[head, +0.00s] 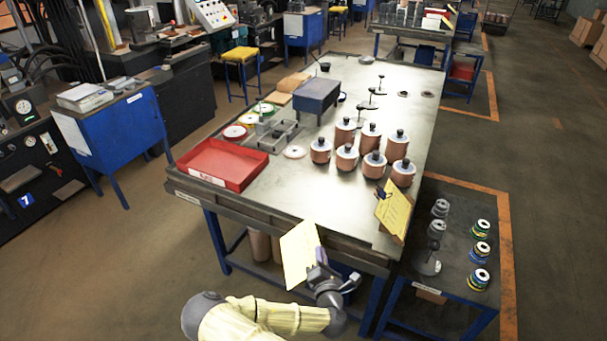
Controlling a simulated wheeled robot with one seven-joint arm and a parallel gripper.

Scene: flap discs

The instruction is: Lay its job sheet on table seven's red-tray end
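A pale yellow job sheet (299,255) is upright at my gripper (320,262), just off the table's front edge. The gripper appears shut on the sheet's right side; the fingertips are small and partly hidden. The steel-topped table (300,185) has blue legs. A red tray (243,181) with a white label sits at its front left corner, to the left of and beyond my gripper. A blue plate with a 7 (26,200) is on the machine at the far left.
Several copper-coloured cylinders (346,157) stand right of the table's middle. A second yellow sheet (393,211) leans at the front right corner. Bare tabletop lies between the red tray and the cylinders. A low side table (455,262) with disc stacks stands at right.

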